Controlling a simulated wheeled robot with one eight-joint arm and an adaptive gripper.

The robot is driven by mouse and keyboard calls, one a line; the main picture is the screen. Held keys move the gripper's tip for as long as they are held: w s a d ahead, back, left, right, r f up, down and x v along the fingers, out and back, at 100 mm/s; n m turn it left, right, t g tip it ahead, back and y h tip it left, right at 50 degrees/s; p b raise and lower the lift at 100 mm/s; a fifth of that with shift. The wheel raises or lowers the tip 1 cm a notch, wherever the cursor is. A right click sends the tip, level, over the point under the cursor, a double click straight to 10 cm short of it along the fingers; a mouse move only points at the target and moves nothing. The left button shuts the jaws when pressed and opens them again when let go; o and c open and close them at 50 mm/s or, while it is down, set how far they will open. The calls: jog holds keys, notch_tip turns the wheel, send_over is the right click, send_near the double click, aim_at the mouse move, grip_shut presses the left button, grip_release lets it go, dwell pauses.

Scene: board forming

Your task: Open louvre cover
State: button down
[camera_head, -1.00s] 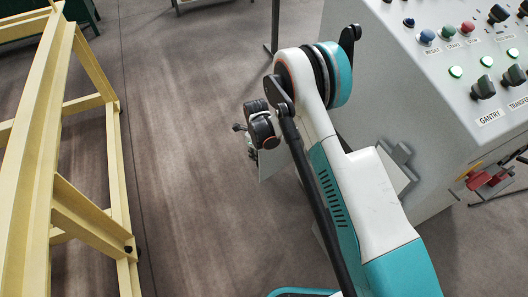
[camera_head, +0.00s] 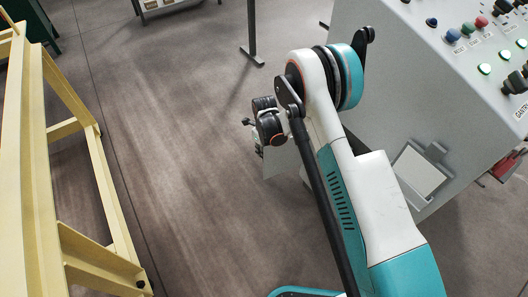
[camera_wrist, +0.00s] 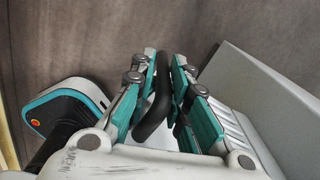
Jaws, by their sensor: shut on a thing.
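In the wrist view my gripper (camera_wrist: 165,75) has its teal fingers shut on a curved black handle (camera_wrist: 152,118). Beside it on the right is a pale panel (camera_wrist: 265,88) with slats low near the fingers, which looks like the louvre cover. In the head view a pale plate (camera_head: 279,162) shows beside my wrist, partly behind my arm. My gripper is mostly hidden there by the wrist joint. Whether the cover still touches the cabinet is hidden behind my arm.
A grey control cabinet (camera_head: 385,95) with buttons and knobs stands at right, with a pale framed recess (camera_head: 416,174) low on its side. A yellow steel frame (camera_head: 35,190) stands at left. A dark post (camera_head: 252,35) stands at the back. The floor between is clear.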

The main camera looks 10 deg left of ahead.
jog(key=c, duration=1.6)
grip_release()
jog(key=shift+c, duration=0.2)
jog(key=shift+d, duration=0.1)
notch_tip(320, 180, up, 12)
